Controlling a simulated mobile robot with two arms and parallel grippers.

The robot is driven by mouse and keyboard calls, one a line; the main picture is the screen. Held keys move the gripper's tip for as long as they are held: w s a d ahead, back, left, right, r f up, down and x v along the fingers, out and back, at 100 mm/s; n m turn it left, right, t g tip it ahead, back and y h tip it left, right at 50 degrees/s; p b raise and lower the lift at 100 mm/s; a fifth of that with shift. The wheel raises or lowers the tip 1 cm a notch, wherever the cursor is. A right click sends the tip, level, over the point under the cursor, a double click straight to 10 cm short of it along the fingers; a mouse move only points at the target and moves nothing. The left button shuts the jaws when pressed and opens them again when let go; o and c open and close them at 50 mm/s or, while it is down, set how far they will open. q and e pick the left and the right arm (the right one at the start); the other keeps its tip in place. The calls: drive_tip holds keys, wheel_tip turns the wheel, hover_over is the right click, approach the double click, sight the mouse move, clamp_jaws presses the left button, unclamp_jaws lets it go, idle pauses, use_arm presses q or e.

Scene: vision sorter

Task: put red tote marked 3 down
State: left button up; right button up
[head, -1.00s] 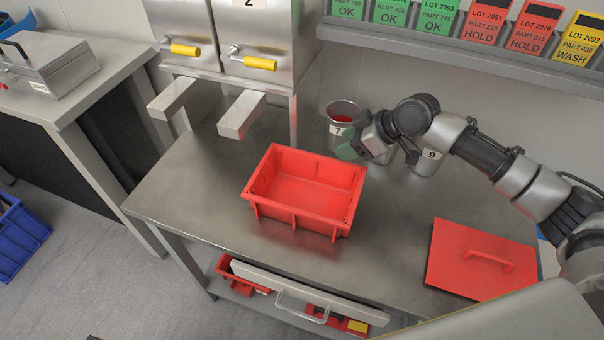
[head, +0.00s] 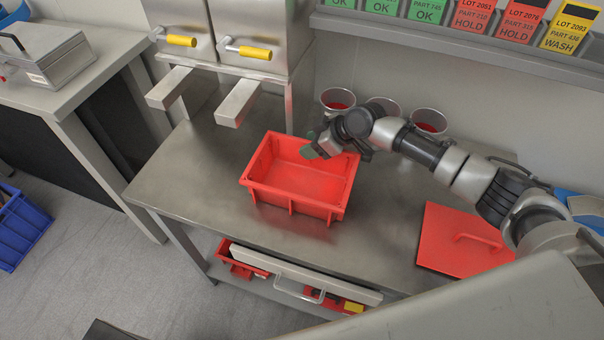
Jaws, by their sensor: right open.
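A red open tote (head: 290,192) stands upright on the steel table (head: 190,205) and looks empty. No number 3 shows on the sides I can see. My right gripper (head: 315,152) is open, at the far right side of the tote, in front of its back rim as I see it. I cannot tell whether it touches the rim. Part of the tote's far right corner is hidden behind the gripper. My left gripper is not in view.
A red lid with a handle (head: 462,238) lies at the right of the table. Metal cups (head: 338,103) with red contents stand along the back. Two dispensers with yellow handles (head: 255,52) overhang the back left. The table's left front is clear.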

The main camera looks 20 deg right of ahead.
drive_tip(key=shift+s, duration=0.1)
clamp_jaws()
drive_tip(key=shift+r, duration=0.1)
